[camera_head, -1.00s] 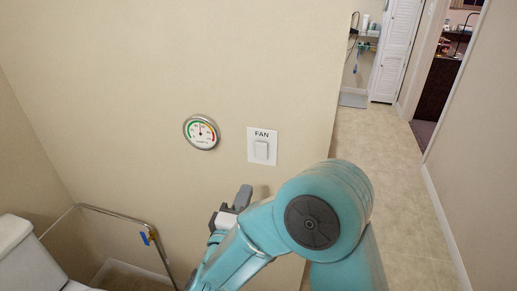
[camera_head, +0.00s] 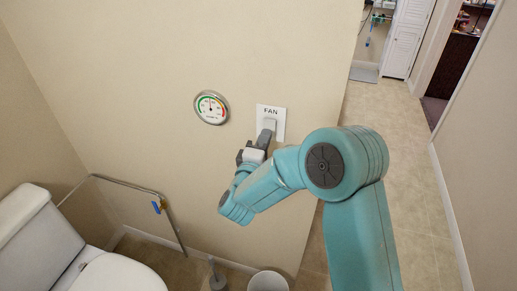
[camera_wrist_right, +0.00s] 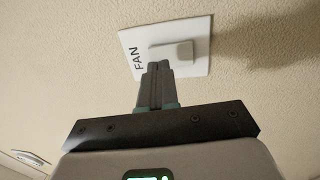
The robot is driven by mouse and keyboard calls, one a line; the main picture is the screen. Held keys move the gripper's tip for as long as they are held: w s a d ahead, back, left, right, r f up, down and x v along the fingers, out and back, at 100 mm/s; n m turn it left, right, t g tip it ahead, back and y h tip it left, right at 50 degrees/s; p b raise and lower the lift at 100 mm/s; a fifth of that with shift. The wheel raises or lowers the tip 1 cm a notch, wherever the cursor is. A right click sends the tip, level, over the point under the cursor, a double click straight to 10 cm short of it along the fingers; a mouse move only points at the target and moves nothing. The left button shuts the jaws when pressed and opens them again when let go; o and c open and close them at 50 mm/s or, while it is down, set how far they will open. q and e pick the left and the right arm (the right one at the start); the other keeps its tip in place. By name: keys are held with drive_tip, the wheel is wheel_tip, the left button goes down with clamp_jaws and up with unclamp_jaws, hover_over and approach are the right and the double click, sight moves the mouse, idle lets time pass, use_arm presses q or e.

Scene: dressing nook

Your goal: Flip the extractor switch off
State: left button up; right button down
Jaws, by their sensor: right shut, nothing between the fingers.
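The white switch plate marked FAN (camera_head: 280,122) is on the beige wall, with a raised rocker (camera_head: 270,124) on it. My right gripper (camera_head: 265,138) is shut and empty, its fingertips at the lower part of the plate and partly in front of the rocker. In the right wrist view the plate (camera_wrist_right: 196,36) is ahead of the shut fingers (camera_wrist_right: 158,72), and the rocker (camera_wrist_right: 172,53) shows just beyond and beside the tips. I cannot tell whether the tips touch it. My left gripper is out of view.
A round dial gauge (camera_head: 211,107) hangs on the wall left of the switch. A metal rail (camera_head: 130,184), a toilet (camera_head: 40,240) and a white bin (camera_head: 268,281) are below. The wall ends right of the switch, where a tiled hallway opens.

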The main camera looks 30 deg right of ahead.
sight(270, 128)
drive_tip(key=shift+p+x, duration=0.3)
drive_tip(key=shift+x, duration=0.85)
drive_tip(key=shift+w, duration=0.1)
drive_tip(key=shift+d+r, duration=0.15)
drive_tip(key=shift+d, duration=0.05)
